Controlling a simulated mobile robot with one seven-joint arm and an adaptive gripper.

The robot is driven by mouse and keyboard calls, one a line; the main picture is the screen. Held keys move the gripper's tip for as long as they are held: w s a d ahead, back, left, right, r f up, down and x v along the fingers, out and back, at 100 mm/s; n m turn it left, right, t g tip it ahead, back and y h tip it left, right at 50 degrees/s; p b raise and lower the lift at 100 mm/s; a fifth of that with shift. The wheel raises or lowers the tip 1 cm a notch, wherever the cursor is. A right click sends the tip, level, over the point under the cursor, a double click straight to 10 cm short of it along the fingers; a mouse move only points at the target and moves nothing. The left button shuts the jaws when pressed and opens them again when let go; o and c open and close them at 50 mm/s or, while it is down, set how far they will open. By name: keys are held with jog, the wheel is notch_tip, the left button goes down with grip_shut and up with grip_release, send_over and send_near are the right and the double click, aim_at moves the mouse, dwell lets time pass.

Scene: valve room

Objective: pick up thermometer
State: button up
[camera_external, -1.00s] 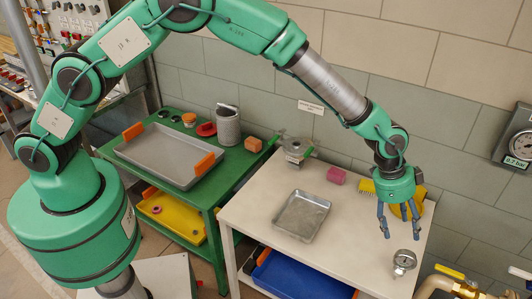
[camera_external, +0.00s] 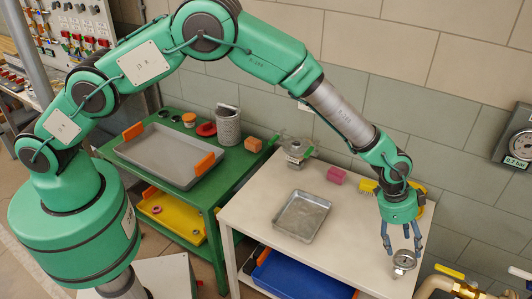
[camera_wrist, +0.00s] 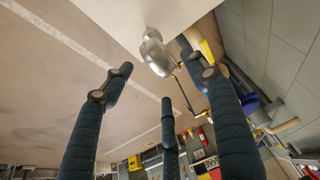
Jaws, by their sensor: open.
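The thermometer (camera_external: 404,262), with a round silver-rimmed dial, is near the front right of the white table (camera_external: 262,205). My gripper (camera_external: 404,246) is open and empty, with its fingers pointing down just above and around the dial's upper part in the external view. I cannot tell whether the fingers touch it. In the wrist view, a silver rounded body that looks like the thermometer (camera_wrist: 155,54) lies near the edge of the table, beyond the spread fingers of my gripper (camera_wrist: 155,76). Its dial face does not show there.
A yellow object is partly hidden behind my gripper. A brass pipe with a yellow-handled valve (camera_external: 450,272) is close by at right.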

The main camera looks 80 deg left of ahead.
aim_at(406, 254)
jog(key=shift+w+d+f, duration=0.2)
jog(key=shift+w+f, duration=0.05)
jog(key=shift+f, duration=0.4)
jog(key=shift+x, duration=2.6)
jog(key=shift+s+d, duration=0.1)
jog(key=c, duration=1.3)
